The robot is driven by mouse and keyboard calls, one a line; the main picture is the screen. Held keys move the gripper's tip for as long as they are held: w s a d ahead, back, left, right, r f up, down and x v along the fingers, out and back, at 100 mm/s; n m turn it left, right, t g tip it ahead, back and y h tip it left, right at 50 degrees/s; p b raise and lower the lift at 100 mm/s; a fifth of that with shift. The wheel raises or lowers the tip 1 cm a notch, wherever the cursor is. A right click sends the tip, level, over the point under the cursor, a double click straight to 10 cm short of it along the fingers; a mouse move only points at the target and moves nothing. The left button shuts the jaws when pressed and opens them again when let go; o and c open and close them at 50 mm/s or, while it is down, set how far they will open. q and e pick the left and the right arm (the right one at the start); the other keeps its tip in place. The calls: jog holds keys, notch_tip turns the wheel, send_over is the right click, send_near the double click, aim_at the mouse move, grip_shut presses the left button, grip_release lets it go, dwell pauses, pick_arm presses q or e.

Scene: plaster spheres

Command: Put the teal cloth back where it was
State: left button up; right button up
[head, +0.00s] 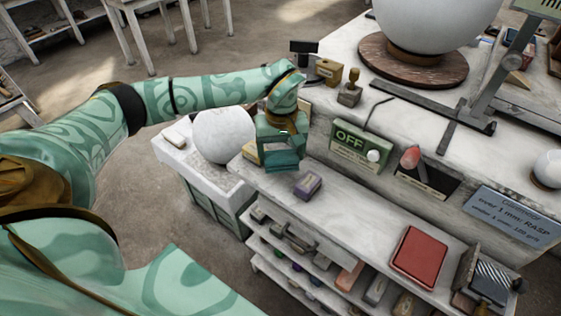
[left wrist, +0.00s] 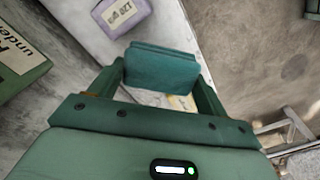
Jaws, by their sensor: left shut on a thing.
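The teal cloth (head: 283,161) is a small folded pad between the fingers of my left gripper (head: 281,150). In the left wrist view the cloth (left wrist: 160,68) spans the gap between the two fingers (left wrist: 160,85), and the gripper is shut on it. The gripper points down over the left end of the white shelf top (head: 345,212). Whether the cloth touches the surface below is hard to tell. My right gripper is not in view.
A purple block (head: 307,186) lies just right of the cloth, and a yellowish block (head: 250,152) lies close at its left. A white sphere (head: 222,135) stands left. A green OFF box (head: 355,146) and a red pad (head: 418,256) are farther right. The shelf top between is clear.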

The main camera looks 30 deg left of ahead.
aim_at(280, 161)
pick_arm(q)
jog(key=shift+w+a+f, duration=0.2)
jog(key=shift+f, duration=0.15)
jog(key=shift+w+a+f+b, duration=0.15)
jog(key=shift+a+f+b, duration=0.05)
jog(key=shift+f, duration=0.8)
jog(key=shift+w+a+f+b, duration=0.15)
jog(key=shift+f, duration=0.85)
jog(key=shift+f, duration=0.1)
jog(key=o, duration=1)
notch_tip(280, 161, up, 12)
jog(key=shift+r+p, duration=0.15)
jog(key=shift+p, duration=0.75)
